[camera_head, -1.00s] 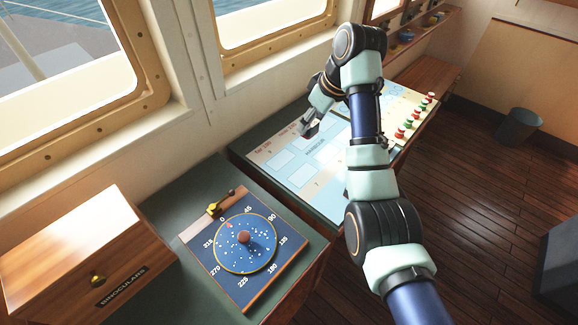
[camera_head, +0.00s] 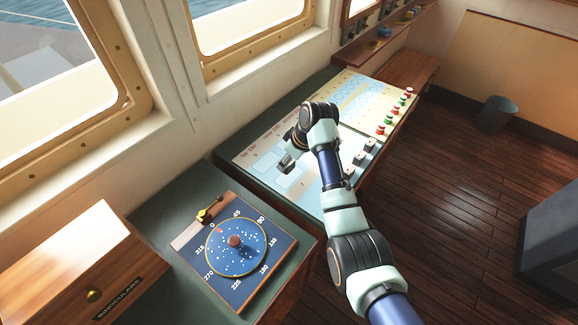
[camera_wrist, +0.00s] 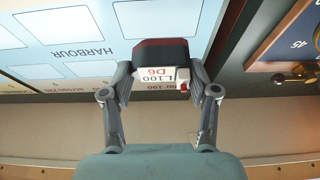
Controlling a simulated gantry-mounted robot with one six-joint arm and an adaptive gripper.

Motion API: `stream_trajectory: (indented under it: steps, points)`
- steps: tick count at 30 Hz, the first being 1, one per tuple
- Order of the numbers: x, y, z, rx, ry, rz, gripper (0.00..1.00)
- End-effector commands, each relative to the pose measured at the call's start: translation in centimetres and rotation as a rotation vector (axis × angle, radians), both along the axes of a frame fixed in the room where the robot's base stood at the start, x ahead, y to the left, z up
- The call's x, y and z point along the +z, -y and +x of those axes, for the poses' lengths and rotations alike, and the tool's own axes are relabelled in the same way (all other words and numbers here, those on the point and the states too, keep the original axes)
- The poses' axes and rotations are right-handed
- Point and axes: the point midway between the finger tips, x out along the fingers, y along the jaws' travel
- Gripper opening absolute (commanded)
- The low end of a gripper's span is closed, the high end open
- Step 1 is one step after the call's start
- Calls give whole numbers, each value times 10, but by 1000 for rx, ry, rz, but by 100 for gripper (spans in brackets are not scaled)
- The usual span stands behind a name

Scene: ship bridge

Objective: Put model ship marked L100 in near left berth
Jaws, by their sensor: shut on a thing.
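The model ship marked L100 (camera_wrist: 160,50) shows in the wrist view, with a dark red and black hull and a white label reading L100 and D6. My gripper (camera_wrist: 160,82) is shut on it, one finger on each side. In the head view my gripper (camera_head: 286,164) is over the left part of the light blue harbour board (camera_head: 246,158), which has pale outlined berths. In the wrist view a berth (camera_wrist: 84,70) lies left of the ship and another berth (camera_wrist: 158,17) beyond it. I cannot tell the ship's height above the board.
Several dark model ships (camera_head: 370,146) stand along the board's right side. A panel with red and green pegs (camera_head: 395,112) lies beyond. A compass dial board (camera_head: 236,262) and a wooden binoculars box (camera_head: 85,250) are nearer, on the left.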

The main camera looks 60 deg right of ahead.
Motion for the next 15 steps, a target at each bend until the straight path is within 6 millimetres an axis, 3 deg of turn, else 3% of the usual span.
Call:
stream_trajectory:
  steps: [8,15]
  points:
    - [-38,0,0,0,-1,1,32]
    - [-42,0,0,1,1,-1,32]
